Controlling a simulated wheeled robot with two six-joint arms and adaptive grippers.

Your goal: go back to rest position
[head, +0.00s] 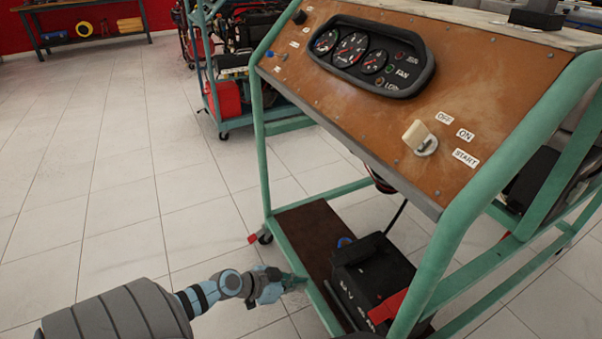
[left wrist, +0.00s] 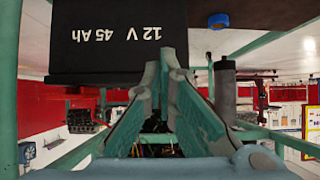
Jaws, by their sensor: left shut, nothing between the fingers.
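My left gripper (head: 292,282) is low beside the green lower rail of the engine trainer frame (head: 283,262), left of the black battery (head: 375,272). I cannot tell if it touches the rail. In the left wrist view its fingers (left wrist: 166,58) come together at the tips, shut with nothing between them. The battery (left wrist: 115,35) shows there upside down, marked 12 V 45 Ah. My right gripper is in neither view.
A brown instrument panel (head: 480,85) with gauges and a key switch (head: 420,138) slopes above the battery. A brown shelf (head: 310,235) carries the battery. A second trainer (head: 235,95) stands behind. Tiled floor (head: 110,190) is clear on the left.

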